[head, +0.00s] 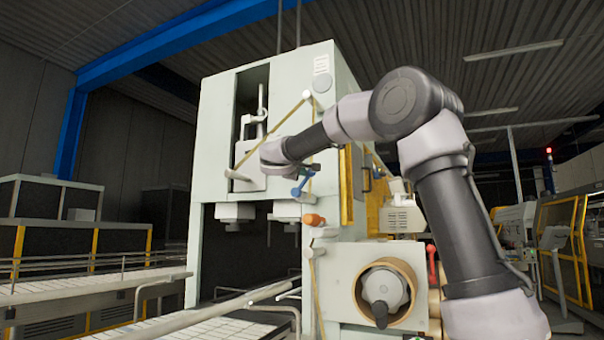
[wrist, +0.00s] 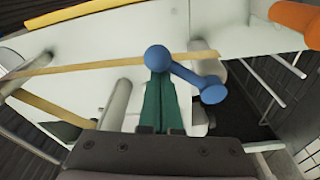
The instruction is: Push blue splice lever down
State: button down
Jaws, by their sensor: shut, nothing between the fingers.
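The blue splice lever (head: 300,187) is on the front of the pale green-grey machine (head: 215,145), below and beside my gripper. In the wrist view the lever (wrist: 186,76) has a round blue knob at its upper left end and a pivot end at the lower right. My gripper (head: 311,167) is shut and empty, with green fingers (wrist: 160,98) pressed together. In the wrist view the fingertips reach up to the lever's round knob and overlap it. I cannot tell whether they touch it.
An orange knob (head: 314,220) sits below the blue lever. A tan tape (wrist: 110,66) runs across the machine face, past rollers (wrist: 115,104). A large reel (head: 386,291) and a red lever (head: 431,262) are lower right. A conveyor (head: 85,285) lies at left.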

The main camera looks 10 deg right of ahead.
jog(key=shift+s+d+f+m, duration=0.15)
jog(key=shift+m, duration=0.25)
jog(key=shift+s+d+f+m+h, duration=0.3)
jog(key=shift+d+f+m, duration=0.2)
jog(key=shift+m, duration=0.6)
jog(key=shift+s+d+f+m, duration=0.3)
jog(key=shift+d+f+m, duration=0.1)
jog(key=shift+f+m, duration=0.3)
jog(key=shift+s+d+f+m, duration=0.25)
jog(key=shift+d+f+m, duration=0.1)
jog(key=shift+f+m, duration=0.3)
jog(key=s+a+r, duration=0.2)
jog(key=s+a, duration=0.4)
jog(key=shift+s+a, duration=0.25)
jog(key=shift+s, duration=0.1)
